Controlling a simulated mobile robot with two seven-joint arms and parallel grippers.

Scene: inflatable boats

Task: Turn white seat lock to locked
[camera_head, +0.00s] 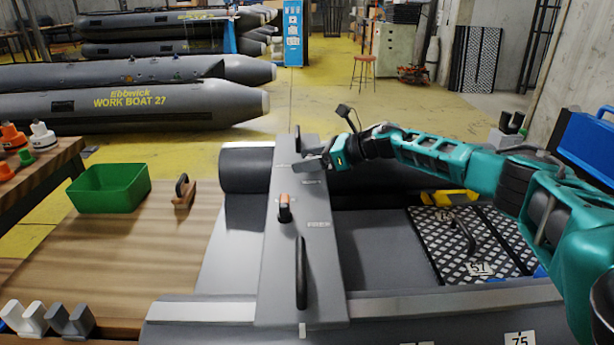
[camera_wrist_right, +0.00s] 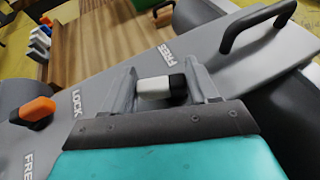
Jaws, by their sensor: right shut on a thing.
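The white seat lock (camera_wrist_right: 153,88) is a small white knob with a black end on the grey seat board (camera_head: 283,245). In the right wrist view it lies sideways, its black end to the right. My right gripper (camera_head: 312,163) has one finger on each side of it and is shut on it. The gripper hides the lock in the head view. The word LOCK (camera_wrist_right: 76,103) is printed left of the lock and FREE (camera_wrist_right: 165,55) above it. My left gripper is not in view.
An orange lock (camera_head: 284,207) sits nearer on the board; a black handle (camera_head: 301,272) stands at its near end and another (camera_wrist_right: 252,24) beyond the gripper. A green bin (camera_head: 110,188) and a brush-like tool (camera_head: 183,193) stand on the wooden table at left.

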